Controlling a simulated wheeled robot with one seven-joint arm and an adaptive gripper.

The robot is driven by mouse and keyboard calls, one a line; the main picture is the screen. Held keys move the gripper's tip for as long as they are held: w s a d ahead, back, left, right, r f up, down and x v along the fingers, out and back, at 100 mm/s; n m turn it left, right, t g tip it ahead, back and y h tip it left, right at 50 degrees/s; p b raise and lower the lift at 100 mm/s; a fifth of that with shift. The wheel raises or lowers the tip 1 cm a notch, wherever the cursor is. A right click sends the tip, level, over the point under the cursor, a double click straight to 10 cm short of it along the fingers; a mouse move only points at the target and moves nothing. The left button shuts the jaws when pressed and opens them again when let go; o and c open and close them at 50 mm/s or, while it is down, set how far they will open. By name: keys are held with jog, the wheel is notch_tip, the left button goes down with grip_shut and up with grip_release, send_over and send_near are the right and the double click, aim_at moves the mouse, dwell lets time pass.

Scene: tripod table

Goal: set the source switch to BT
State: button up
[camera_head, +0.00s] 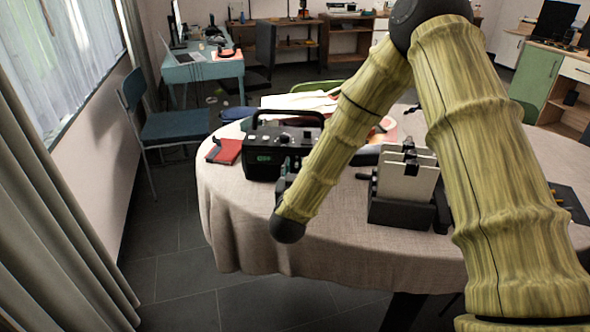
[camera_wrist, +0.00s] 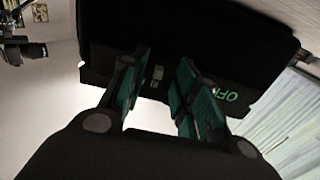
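A black radio (camera_head: 283,138) with a carry handle stands on the round table, with a lit green display on its front. My gripper (camera_head: 287,168) is at the radio's front, seen from behind and partly hidden by my arm. In the wrist view the radio's dark face (camera_wrist: 190,28) fills the upper middle. My gripper (camera_wrist: 160,78) shows two teal-padded fingers, apart, with a gap between them. A small light-coloured part, perhaps the switch (camera_wrist: 157,74), shows in that gap. Green lettering (camera_wrist: 228,95), seemingly "OFF", is partly hidden by the right finger. The switch's setting cannot be read.
The round table (camera_head: 240,220) has a beige cloth. A black toaster-like holder (camera_head: 400,210) with pale slabs stands right of the radio. A red item (camera_head: 225,151) lies left of it, and papers lie behind. A blue chair (camera_head: 170,125) stands at the left.

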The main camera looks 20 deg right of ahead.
jog(key=v, duration=1.2)
